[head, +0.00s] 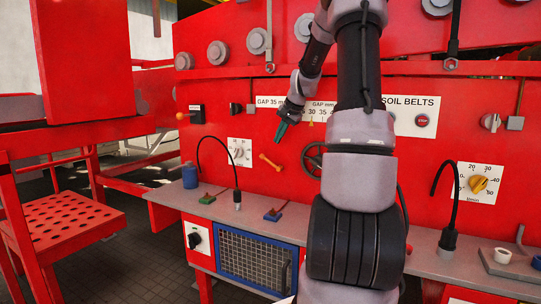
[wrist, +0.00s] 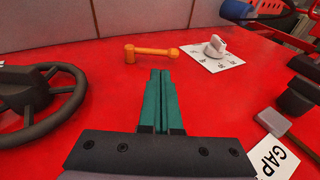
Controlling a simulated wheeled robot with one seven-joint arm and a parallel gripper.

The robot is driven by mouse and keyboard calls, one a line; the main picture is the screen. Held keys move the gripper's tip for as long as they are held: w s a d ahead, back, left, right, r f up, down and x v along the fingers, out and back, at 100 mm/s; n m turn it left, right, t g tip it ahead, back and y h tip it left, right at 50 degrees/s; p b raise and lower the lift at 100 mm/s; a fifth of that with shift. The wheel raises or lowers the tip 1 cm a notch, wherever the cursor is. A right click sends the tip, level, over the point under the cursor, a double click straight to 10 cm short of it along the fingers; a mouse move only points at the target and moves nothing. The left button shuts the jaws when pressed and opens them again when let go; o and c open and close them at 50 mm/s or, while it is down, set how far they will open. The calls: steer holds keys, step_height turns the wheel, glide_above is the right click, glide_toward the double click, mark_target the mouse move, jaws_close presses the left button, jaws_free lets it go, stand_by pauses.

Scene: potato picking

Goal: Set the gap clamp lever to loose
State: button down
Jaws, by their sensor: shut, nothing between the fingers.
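An orange lever (head: 270,162) sits on the red panel, slanting down to the right, between a white-plated dial and the black handwheel. No lettering is readable beside it, so I cannot confirm it is the gap clamp lever. It also shows in the wrist view (wrist: 150,54), just beyond my fingertips, with a round hub at one end. My gripper (head: 281,134) is above the lever in the head view, its green fingers together and empty. In the wrist view the closed fingers (wrist: 161,72) point toward the lever and appear apart from it.
The handwheel (head: 313,160) is right of the lever; the dial (head: 239,152) is left. Below, a grey ledge (head: 222,213) carries a blue can (head: 189,175), small pedals and a bent black lamp-like stalk.

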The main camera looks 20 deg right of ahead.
mark_target(265, 159)
steer(key=x, duration=0.9)
steer(key=shift+a, duration=0.15)
steer(key=shift+w+a+f+g+h, duration=0.2)
steer(key=shift+w+a+g+h, duration=0.15)
steer(key=shift+g, duration=0.25)
steer(key=g+h, duration=0.1)
steer(key=w+f+g+h, duration=0.1)
steer(key=shift+a+f+g, duration=0.25)
steer(key=shift+f+g, duration=0.05)
steer(key=shift+f, duration=0.05)
steer(key=shift+w+a+f, duration=0.1)
steer(key=shift+w+f, duration=0.05)
stand_by(0.5)
